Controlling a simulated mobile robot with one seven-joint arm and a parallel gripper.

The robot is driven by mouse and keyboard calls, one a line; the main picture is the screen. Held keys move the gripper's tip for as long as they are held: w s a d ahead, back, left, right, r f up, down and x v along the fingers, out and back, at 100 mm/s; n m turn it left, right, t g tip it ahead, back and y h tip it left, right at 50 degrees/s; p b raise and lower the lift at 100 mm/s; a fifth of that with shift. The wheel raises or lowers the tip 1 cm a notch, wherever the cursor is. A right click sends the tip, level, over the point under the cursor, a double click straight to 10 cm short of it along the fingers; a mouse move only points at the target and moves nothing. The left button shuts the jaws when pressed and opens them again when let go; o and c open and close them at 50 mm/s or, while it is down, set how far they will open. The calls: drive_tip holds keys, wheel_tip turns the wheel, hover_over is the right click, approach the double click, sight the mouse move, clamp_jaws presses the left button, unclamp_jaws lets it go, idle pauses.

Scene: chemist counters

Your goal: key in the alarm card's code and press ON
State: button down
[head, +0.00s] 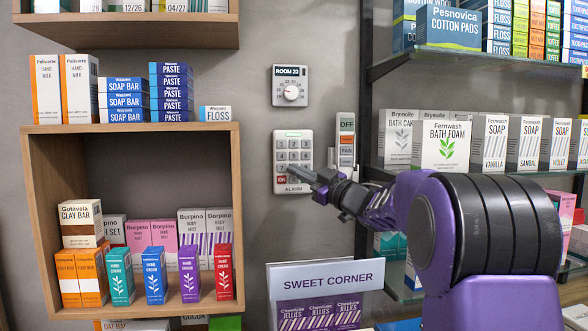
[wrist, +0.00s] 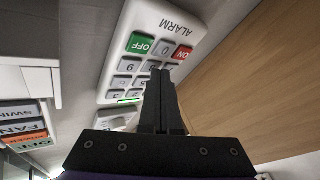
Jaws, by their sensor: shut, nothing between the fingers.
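The alarm keypad (head: 293,137) is a white wall panel with grey number keys, marked ALARM at its bottom. Its red ON key (head: 281,180) shows at the lower left. In the wrist view the keypad (wrist: 172,18) appears upside down, with the red ON key (wrist: 183,53), the green OFF key (wrist: 141,43) and the 0 key (wrist: 165,48) clear. My gripper (head: 318,176) is shut and empty at the keypad's lower right, hiding some keys. In the wrist view its fingertips (wrist: 160,73) overlap the number keys; I cannot tell whether they touch. I see no code card.
A fan control panel (head: 346,140) is on the wall right of the keypad, and a ROOM 23 dial (head: 290,86) above it. A wooden shelf box (head: 235,200) stands left. A SWEET CORNER sign (head: 325,275) is below. Stocked shelves (head: 440,60) are at right.

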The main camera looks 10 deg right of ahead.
drive_tip(key=shift+s, duration=0.1)
drive_tip(key=shift+s+b, duration=0.3)
drive_tip(key=shift+s, duration=0.3)
drive_tip(key=s+b, duration=0.2)
drive_tip(key=s, duration=0.3)
idle(2.5)
